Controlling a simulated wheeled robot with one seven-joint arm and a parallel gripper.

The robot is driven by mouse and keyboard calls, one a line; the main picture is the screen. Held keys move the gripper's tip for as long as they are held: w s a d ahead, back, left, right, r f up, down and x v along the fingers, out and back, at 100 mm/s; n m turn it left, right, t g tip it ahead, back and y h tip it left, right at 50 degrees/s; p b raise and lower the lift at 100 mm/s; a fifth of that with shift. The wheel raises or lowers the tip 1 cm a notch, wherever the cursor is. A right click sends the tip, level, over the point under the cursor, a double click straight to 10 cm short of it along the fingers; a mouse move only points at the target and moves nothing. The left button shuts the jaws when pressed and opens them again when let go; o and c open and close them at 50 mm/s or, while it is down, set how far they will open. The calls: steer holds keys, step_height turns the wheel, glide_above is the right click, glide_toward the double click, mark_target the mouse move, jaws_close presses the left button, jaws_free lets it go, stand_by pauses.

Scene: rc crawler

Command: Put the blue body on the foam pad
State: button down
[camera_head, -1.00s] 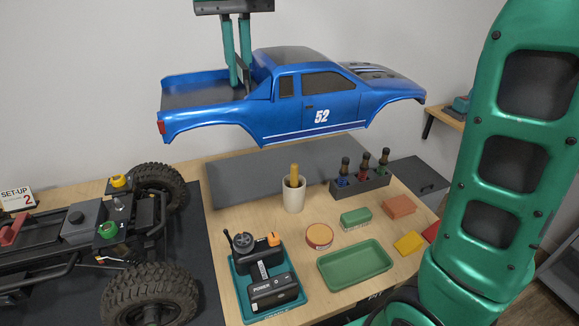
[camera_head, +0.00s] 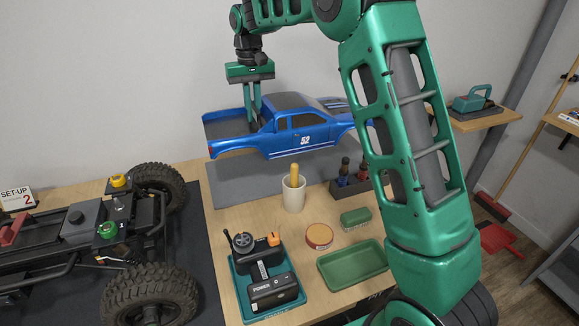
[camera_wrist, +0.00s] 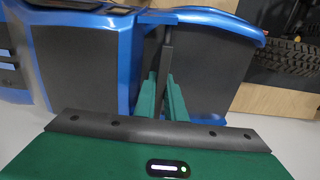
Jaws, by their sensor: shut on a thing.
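The blue body (camera_head: 290,136), a pickup shell with the number 52, hangs level above the grey foam pad (camera_head: 240,188) at the back of the table. My gripper (camera_head: 252,122) is shut on the body just behind its cab and points down from above. The wrist view shows my gripper's fingers (camera_wrist: 166,95) at the rear of the cab, with the body (camera_wrist: 215,95) filling much of the view. The body appears apart from the pad, though how high it hangs is hard to tell.
The wheeled chassis (camera_head: 105,232) stands on a dark mat at left. A cup (camera_head: 294,192), a controller in a teal tray (camera_head: 265,312), a round tin (camera_head: 319,236), a green tray (camera_head: 335,270) and a bottle rack (camera_head: 350,187) stand in front of or beside the pad.

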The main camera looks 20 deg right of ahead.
steer(key=f, duration=0.1)
steer(key=w+f, duration=0.1)
steer(key=d+f, duration=0.1)
steer(key=shift+w, duration=0.35)
step_height(320, 180, down, 9)
steer(key=shift+f, duration=0.2)
steer(key=c, duration=1.8)
jaws_free()
steer(key=shift+f, duration=0.15)
step_height(320, 180, up, 12)
steer(key=shift+r, duration=0.15)
